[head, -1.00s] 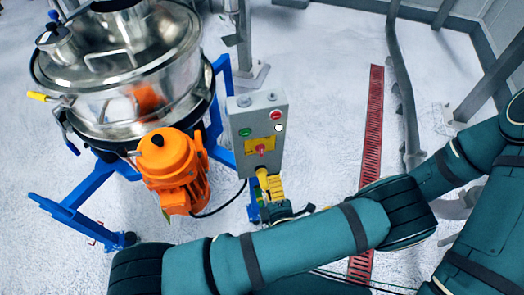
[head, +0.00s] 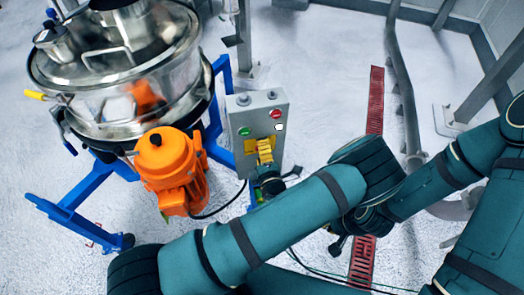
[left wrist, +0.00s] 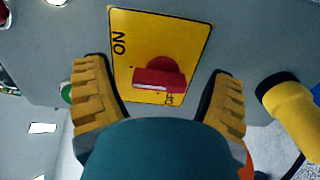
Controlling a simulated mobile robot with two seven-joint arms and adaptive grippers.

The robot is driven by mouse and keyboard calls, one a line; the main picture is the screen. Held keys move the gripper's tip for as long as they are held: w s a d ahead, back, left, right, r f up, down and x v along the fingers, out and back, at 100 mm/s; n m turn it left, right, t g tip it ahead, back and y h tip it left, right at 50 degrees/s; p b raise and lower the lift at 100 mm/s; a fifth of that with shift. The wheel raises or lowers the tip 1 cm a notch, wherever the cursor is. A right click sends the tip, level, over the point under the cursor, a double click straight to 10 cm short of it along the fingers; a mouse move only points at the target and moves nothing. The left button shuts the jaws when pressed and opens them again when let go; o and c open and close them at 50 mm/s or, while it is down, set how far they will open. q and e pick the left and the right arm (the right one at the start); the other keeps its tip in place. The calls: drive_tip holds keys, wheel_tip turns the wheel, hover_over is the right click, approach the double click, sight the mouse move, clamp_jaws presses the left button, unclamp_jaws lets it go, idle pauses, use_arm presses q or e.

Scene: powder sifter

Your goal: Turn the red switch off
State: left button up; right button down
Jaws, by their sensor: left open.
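The red switch (left wrist: 160,78) is a rotary knob on a yellow plate (left wrist: 190,35) marked ON and OFF, on the front of a grey control box (head: 243,110). In the left wrist view its handle lies roughly crosswise, just above the OFF lettering. My left gripper (head: 264,148) is open in front of the plate. Its yellow fingers (left wrist: 160,92) stand on either side of the knob, apart from it as far as I can see. In the head view the fingers hide the knob. A dark piece (head: 338,245) by my arm may belong to my right gripper; its jaws cannot be made out.
The box also carries a green button (head: 245,131), a red button (head: 276,113) and a white one (head: 280,127). An orange motor (head: 170,170) and steel sifter (head: 125,90) on a blue frame (head: 75,205) stand left. A red floor grate (head: 375,100) lies right.

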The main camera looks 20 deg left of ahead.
use_arm(q)
drive_tip(key=c, duration=1.2)
drive_tip(key=shift+n, duration=0.3)
drive_tip(key=n+p, duration=0.1)
drive_tip(key=n, duration=0.2)
drive_tip(key=n+p, duration=0.1)
drive_tip(key=n, duration=0.4)
drive_tip(key=shift+s+a, duration=0.1)
drive_tip(key=n+p, duration=0.1)
drive_tip(key=n, duration=0.8)
drive_tip(key=shift+f, duration=0.1)
drive_tip(key=shift+n, duration=0.3)
